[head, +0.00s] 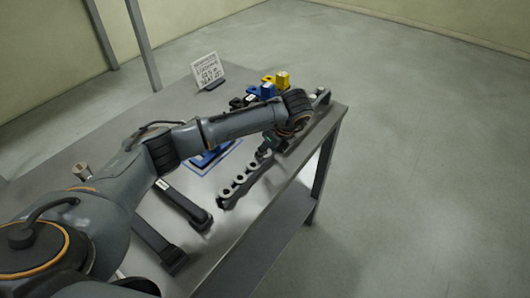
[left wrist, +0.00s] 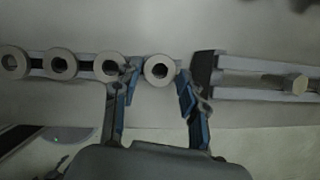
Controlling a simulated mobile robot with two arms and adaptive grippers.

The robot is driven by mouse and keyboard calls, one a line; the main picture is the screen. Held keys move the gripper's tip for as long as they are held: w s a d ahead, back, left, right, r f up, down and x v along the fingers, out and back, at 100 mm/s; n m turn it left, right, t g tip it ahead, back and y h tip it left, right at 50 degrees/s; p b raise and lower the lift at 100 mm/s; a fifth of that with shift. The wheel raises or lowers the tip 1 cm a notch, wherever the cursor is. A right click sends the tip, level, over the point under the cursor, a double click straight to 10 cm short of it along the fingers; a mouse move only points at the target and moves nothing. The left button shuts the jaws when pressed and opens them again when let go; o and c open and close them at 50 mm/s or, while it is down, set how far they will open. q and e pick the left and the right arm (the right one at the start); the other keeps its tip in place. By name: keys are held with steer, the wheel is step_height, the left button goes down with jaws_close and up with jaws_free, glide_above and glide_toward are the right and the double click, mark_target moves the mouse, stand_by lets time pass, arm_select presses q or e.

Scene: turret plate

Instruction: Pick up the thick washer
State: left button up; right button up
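Several grey ring washers sit in a row on a dark rack (head: 228,203) along the table's right side. In the left wrist view, the row shows from above: a washer at the far left (left wrist: 13,62), a second (left wrist: 60,65), a third (left wrist: 109,65) and the rightmost washer (left wrist: 160,70). I cannot tell which is thicker. My left gripper (head: 266,153) is over the far part of the rack. In the left wrist view, its fingers (left wrist: 157,80) are apart, one on each side of the rightmost washer; contact cannot be told. My right gripper is not in view.
A grey rail (left wrist: 250,92) with a small round piece (left wrist: 298,84) lies right of the rack. Yellow and blue blocks (head: 273,83) and a sign (head: 207,71) stand farther back. Dark bars (head: 186,206) lie left of the rack. The table's right edge is close.

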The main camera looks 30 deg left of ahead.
arm_select(q)
steer(key=c, duration=0.7)
steer(key=shift+r, duration=0.1)
